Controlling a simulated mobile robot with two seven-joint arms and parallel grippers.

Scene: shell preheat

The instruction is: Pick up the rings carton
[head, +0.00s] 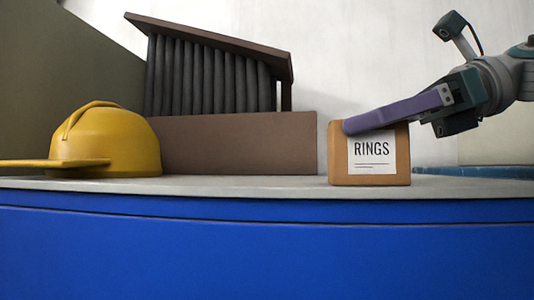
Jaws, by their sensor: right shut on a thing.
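The rings carton (341,168) is a small brown box with a white label reading RINGS. It stands upright on the grey top of a blue cabinet, right of the middle in the head view. My right gripper (352,126) reaches in from the right with purple fingers. It is shut on the carton at its upper part, and the near finger crosses the front above the label. The far finger is mostly hidden. The carton's base appears to be at the surface; I cannot tell if there is a gap. My left gripper is not in view.
A yellow hard hat (105,140) sits at the left of the cabinet top (250,185). A brown box-like block (235,145) stands behind, with a rack of dark vertical rods (208,75) above it. A low blue item (475,171) lies at the right.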

